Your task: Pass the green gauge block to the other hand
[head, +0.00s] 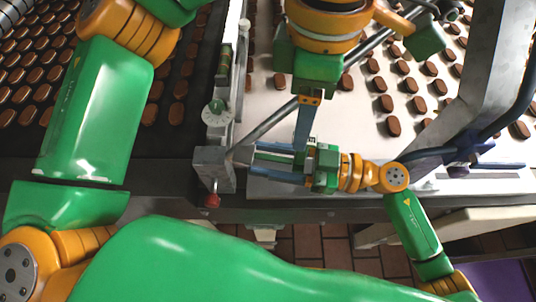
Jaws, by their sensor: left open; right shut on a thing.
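My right gripper (257,160) reaches in from the right with its blue fingers pointing left. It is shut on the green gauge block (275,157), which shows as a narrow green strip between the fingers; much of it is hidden. My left gripper (302,143) hangs from above, its blue fingers pointing down. It is open. Its tips overlap the base of the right gripper's fingers in the head view; I cannot tell whether they touch the block.
A grey metal bracket (213,168) with a red knob (211,200) stands just left of the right gripper's tips. A slanting metal rod (273,121) passes behind. A white conveyor (365,150) with several brown biscuits lies beyond, and a dark conveyor (95,135) with more lies left.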

